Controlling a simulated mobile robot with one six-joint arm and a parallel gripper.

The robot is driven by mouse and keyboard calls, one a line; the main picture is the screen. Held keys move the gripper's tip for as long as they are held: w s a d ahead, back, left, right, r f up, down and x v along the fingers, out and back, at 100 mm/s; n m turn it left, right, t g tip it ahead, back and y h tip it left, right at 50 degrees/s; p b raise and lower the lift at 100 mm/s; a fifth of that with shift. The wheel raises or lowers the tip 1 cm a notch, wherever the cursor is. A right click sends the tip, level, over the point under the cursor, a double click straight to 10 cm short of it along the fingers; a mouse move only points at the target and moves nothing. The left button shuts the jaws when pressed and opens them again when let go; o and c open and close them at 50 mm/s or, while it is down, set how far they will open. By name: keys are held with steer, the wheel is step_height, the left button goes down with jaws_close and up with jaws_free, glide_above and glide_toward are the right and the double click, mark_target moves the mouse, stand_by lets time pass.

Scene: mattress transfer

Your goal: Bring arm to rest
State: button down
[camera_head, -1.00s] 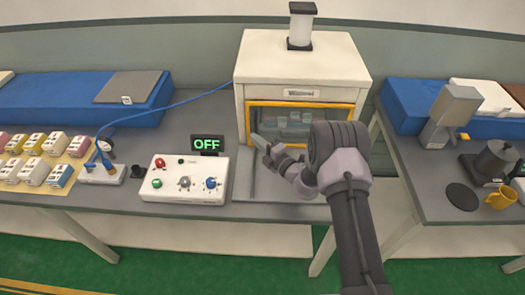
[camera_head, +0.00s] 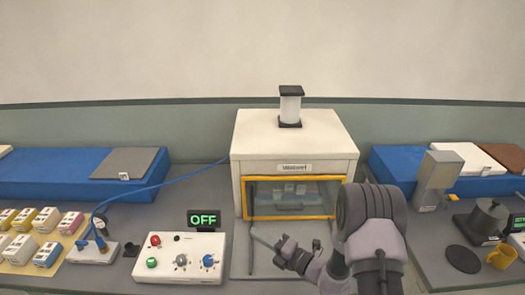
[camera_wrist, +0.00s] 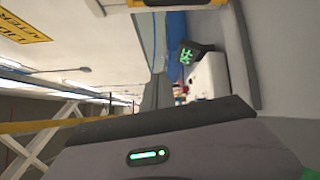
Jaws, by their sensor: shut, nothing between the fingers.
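My gripper (camera_head: 268,246) is in front of the white box-shaped machine (camera_head: 290,140), near its yellow-framed window (camera_head: 290,214). It points up and to the left in the head view and looks empty, with its fingers together. My arm reaches in from the lower right, and its wrist covers part of the table in front of the machine. The wrist view is tilted on its side and shows a green-lit display (camera_wrist: 186,55) and part of a white control box (camera_wrist: 212,75).
The control box (camera_head: 180,260) with coloured knobs stands left of my gripper, with an OFF display (camera_head: 207,219) behind it. Blue mattresses (camera_head: 50,174) lie far left.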

steer(key=s+a+r+n+g+y+b, duration=0.1)
steer(key=s+a+r+n+g+b, duration=0.3)
steer(key=s+r+n+g, duration=0.65)
steer(key=s+r+n+h+b, duration=0.1)
steer(key=s+r+n+h, duration=0.25)
steer(key=s+n, duration=0.9)
steer(key=s+d+n+t+h+b, duration=0.1)
steer(key=s+d+n+t+h, duration=0.1)
steer(key=d+n+h, duration=0.3)
steer(key=s+d+n+t+h+b, duration=0.2)
steer(key=s+d+n+t+h, duration=0.1)
steer(key=d+n, duration=0.6)
steer(key=shift+s+d+f+h+b, duration=0.35)
steer(key=shift+s+d+h, duration=0.2)
steer(key=shift+s+h, duration=0.5)
steer(key=shift+s, duration=0.25)
